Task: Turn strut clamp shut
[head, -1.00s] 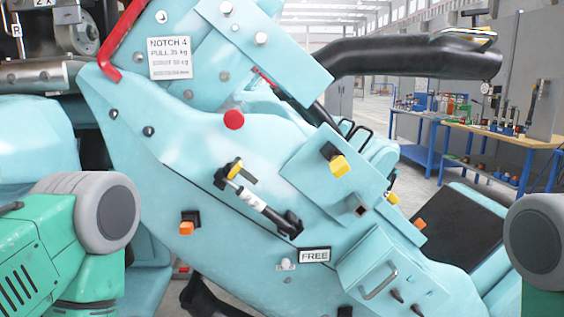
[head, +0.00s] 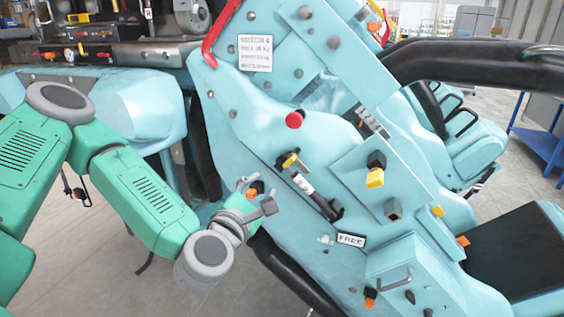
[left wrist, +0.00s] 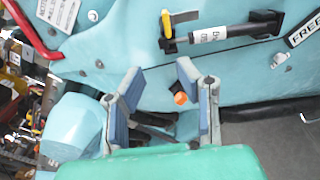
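The strut (head: 312,190), a black and white rod, lies slanted on the pale blue car side, with a yellow lever-like piece (head: 290,160) at its upper end that looks like the clamp. In the left wrist view the strut (left wrist: 225,34) and the yellow piece (left wrist: 167,24) show at the top. A "FREE" plate (head: 351,240) is by the strut's lower end. My left gripper (head: 258,192) is open and empty, below and left of the strut, apart from it. Its spread fingers (left wrist: 162,75) show in the left wrist view. My right gripper is out of view.
An orange knob (head: 253,192) is by my left fingers; whether they touch it is unclear. A red button (head: 294,120), a yellow knob (head: 375,177) and a handled box (head: 395,283) stick out of the car side. Open floor (head: 95,250) lies at lower left.

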